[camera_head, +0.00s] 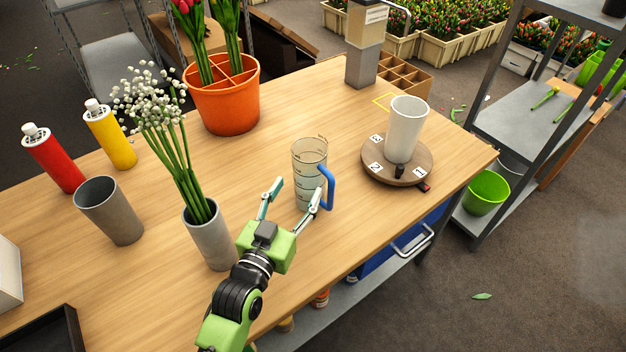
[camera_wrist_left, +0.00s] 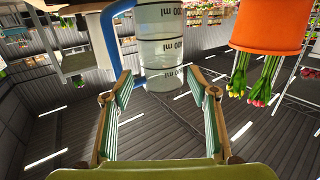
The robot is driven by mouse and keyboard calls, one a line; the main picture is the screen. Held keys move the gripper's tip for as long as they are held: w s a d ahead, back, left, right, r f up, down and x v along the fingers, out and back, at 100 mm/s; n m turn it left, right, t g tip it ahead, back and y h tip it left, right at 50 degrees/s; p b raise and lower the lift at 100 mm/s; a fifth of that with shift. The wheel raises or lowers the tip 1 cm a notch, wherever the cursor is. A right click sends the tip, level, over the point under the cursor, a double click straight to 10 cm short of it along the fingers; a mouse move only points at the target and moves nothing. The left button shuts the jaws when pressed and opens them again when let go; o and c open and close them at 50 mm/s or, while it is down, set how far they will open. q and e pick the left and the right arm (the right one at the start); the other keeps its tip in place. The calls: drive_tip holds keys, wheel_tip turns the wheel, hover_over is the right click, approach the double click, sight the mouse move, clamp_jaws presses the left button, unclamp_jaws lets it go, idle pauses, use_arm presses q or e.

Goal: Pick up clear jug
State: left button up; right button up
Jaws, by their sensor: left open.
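The clear jug (camera_head: 309,153) stands upright on the wooden table (camera_head: 365,222), with dark measuring marks and a blue handle (camera_head: 328,185) on its right side. My left gripper (camera_head: 297,192) is open and empty just in front of the jug, its fingers spread and pointing at the jug's lower part. In the left wrist view, which looks upside down, the jug (camera_wrist_left: 160,45) shows beyond and between the open fingertips (camera_wrist_left: 159,76), its blue handle to the left. I cannot tell whether a finger touches the jug or handle. My right gripper is not in view.
A grey vase (camera_head: 211,240) with white flowers stands close left of my left arm. A round turntable (camera_head: 375,168) bearing a white vase (camera_head: 405,128) stands right of the jug. An orange pot (camera_head: 227,105) with tulips is behind. Bare tabletop lies between the jug and pot.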

sight(303, 176)
use_arm(q)
drive_tip(key=shift+w+d+r, duration=0.1)
drive_tip(key=shift+w, duration=0.45)
drive_tip(key=p+x, duration=0.1)
drive_tip(key=x, duration=0.3)
drive_tip(key=shift+w, duration=0.25)
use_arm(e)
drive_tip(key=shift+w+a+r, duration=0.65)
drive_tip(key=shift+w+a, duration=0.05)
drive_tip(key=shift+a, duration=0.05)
use_arm(q)
drive_tip(key=c, duration=1.1)
drive_tip(key=shift+r, duration=0.1)
clamp_jaws()
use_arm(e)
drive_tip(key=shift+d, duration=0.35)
